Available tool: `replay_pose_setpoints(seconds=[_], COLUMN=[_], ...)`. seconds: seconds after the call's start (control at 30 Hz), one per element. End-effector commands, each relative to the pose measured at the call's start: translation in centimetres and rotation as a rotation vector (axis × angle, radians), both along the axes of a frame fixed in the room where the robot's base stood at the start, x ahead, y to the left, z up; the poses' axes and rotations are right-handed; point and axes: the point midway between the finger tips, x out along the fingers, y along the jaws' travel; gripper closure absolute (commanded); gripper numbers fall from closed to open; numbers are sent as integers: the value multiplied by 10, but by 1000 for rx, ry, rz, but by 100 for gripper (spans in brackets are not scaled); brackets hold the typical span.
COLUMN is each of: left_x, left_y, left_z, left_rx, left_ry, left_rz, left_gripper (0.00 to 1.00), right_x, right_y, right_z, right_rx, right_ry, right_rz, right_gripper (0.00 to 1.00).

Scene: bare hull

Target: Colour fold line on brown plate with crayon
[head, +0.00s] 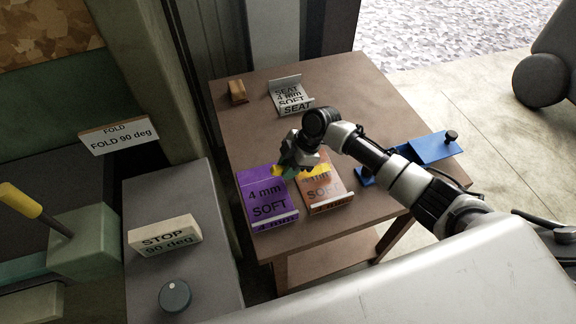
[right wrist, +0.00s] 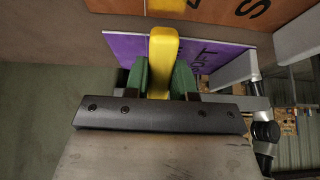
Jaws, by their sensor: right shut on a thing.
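The brown plate (head: 335,198), orange-brown and marked 4 mm, lies on the table beside the purple plate (head: 262,204). A yellow patch (head: 319,170) shows on its upper part, partly behind my arm; I cannot tell how far it runs. My right gripper (head: 284,168) is over the top right of the purple plate, left of the brown plate. In the right wrist view its green fingers are shut on a yellow crayon (right wrist: 162,60). The brown plate (right wrist: 235,8) shows there at the top edge, the purple plate (right wrist: 122,46) behind the crayon. My left gripper is out of view.
The brown table (head: 345,90) also bears a small wooden block (head: 237,92), a grey SEAT plate (head: 289,95) and a blue fixture (head: 432,147). At left are a STOP block (head: 164,237), a dark knob (head: 175,296) and a yellow-handled lever (head: 22,202). The table's back right is clear.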

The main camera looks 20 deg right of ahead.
Motion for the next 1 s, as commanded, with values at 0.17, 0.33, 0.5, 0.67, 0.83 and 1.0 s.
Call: replay_pose_setpoints(seconds=[0.17,0.33,0.5,0.67,0.83,1.0], left_x=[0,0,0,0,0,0], left_y=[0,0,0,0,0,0], left_z=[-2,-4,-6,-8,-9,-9], left_rx=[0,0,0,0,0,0], left_ry=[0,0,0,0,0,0], left_rz=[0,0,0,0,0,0], left_gripper=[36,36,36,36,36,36], right_x=[0,0,0,0,0,0], right_y=[0,0,0,0,0,-4], right_z=[-3,-5,-8,-10,-12,-12], right_rx=[0,0,0,0,0,0], right_ry=[0,0,0,0,0,0], right_rz=[0,0,0,0,0,0], right_gripper=[99,99,99,99,99,99])
